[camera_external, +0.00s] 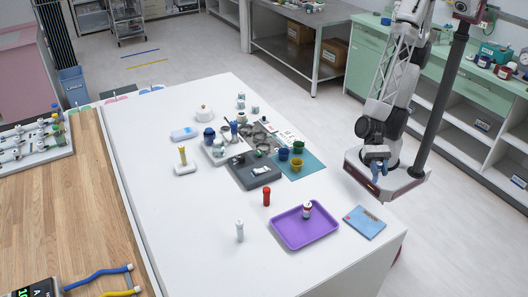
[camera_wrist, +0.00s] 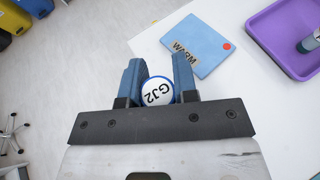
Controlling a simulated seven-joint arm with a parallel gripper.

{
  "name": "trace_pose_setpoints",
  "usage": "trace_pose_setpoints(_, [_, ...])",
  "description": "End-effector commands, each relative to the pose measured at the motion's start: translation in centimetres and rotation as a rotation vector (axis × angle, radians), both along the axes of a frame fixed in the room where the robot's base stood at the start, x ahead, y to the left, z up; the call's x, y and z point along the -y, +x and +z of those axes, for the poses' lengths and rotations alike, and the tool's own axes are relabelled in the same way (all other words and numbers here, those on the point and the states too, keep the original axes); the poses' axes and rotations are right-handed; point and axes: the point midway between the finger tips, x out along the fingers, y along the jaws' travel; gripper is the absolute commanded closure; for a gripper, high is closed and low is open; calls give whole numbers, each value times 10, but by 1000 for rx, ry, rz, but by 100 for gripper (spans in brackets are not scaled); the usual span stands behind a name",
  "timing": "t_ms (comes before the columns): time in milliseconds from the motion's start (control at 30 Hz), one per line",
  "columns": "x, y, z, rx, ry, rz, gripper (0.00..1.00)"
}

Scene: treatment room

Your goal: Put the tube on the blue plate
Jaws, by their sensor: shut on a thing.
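My gripper (camera_wrist: 157,78) is shut on a tube (camera_wrist: 157,91), seen end-on as a round white end with a blue rim marked "GJ2". Its length is hidden in the wrist view. In the external view my gripper (camera_external: 378,167) hangs near the right side of the white table, and I cannot make out the tube there. The blue plate (camera_external: 364,222) is a flat rectangle lying on the table's near right corner. It also shows in the wrist view (camera_wrist: 192,50), ahead and slightly right of the fingers, with a "WARM" label and a red dot. The plate carries nothing.
A purple tray (camera_external: 288,238) with a small bottle (camera_external: 307,209) in it lies left of the plate. A red tube-like thing (camera_external: 266,196) and a white one (camera_external: 239,230) stand nearby. Cups stand on a teal mat (camera_external: 308,169) farther back.

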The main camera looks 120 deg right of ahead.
Motion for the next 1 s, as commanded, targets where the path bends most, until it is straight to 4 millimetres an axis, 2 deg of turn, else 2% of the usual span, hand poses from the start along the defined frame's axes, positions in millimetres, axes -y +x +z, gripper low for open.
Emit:
trace_pose_setpoints(200, [3, -12, -3, 0, -1, 2, 95])
trace_pose_setpoints(633, [2, -11, -3, 0, -1, 2, 95])
trace_pose_setpoints(867, [-7, 1, -4, 0, -1, 4, 95])
trace_pose_setpoints(1000, [-17, 15, -6, -1, -2, 3, 95])
